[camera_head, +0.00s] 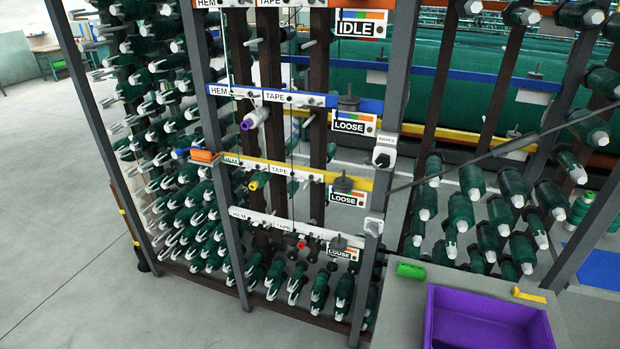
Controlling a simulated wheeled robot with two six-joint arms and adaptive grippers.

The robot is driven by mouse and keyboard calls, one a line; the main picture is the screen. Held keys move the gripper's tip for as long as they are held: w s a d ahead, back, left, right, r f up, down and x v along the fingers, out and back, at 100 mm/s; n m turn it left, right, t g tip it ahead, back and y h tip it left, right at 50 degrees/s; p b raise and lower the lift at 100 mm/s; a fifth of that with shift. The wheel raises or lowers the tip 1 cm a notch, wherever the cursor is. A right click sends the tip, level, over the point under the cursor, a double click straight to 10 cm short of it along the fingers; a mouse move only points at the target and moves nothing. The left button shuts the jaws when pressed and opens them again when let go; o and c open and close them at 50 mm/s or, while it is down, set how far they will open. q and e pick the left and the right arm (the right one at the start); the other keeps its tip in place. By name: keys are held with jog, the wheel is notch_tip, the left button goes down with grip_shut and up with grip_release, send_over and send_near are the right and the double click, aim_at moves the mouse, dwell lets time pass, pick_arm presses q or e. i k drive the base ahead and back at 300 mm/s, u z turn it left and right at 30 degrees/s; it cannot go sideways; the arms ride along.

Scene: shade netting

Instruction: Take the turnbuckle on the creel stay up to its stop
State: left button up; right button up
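A dark stay (545,131) runs diagonally from the grey post of the creel up to the right edge of the picture. It is thin at its left end and thicker to the right. I cannot make out a separate turnbuckle body or its stop. The creel frame (395,70) has grey posts and coloured rails labelled HEM and TAPE. Neither of my grippers is in view.
Green bobbins (470,181) fill the rack on both sides. Signs read IDLE (358,25) and LOOSE (354,122). A white switch box (384,151) and an orange block (205,156) sit on posts. A purple bin (438,322) and green cylinder (410,270) rest on a grey bench.

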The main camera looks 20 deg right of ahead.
aim_at(502, 150)
jog(key=z, duration=1.9)
jog(key=i, duration=0.2)
jog(key=u, duration=0.25)
jog(key=k, duration=0.3)
jog(key=z, duration=0.4)
